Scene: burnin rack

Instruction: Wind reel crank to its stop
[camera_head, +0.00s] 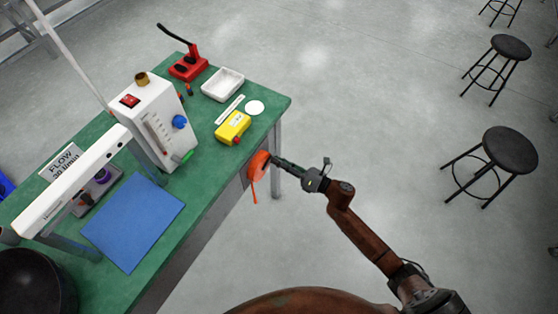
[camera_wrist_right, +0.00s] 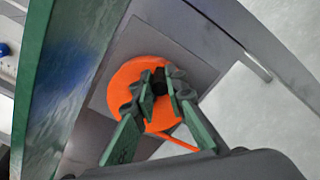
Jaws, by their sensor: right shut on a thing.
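The orange reel (camera_head: 258,164) is mounted on the side of the green table, below its edge. In the right wrist view the reel (camera_wrist_right: 130,75) is a round orange disc on a grey plate, with an orange strip hanging from its lower side. My right gripper (camera_head: 274,160) reaches it from the right. In the wrist view the right gripper's fingertips (camera_wrist_right: 161,88) are closed around a small dark part near the reel's middle, the crank handle, mostly hidden between the fingers. My left gripper is not in view.
The green table (camera_head: 205,205) carries a white flow unit (camera_head: 150,115), a blue mat (camera_head: 132,220), a yellow box (camera_head: 233,127), a white tray (camera_head: 223,84) and a red holder (camera_head: 188,66). Black stools (camera_head: 510,150) stand at the right. The floor beside the reel is clear.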

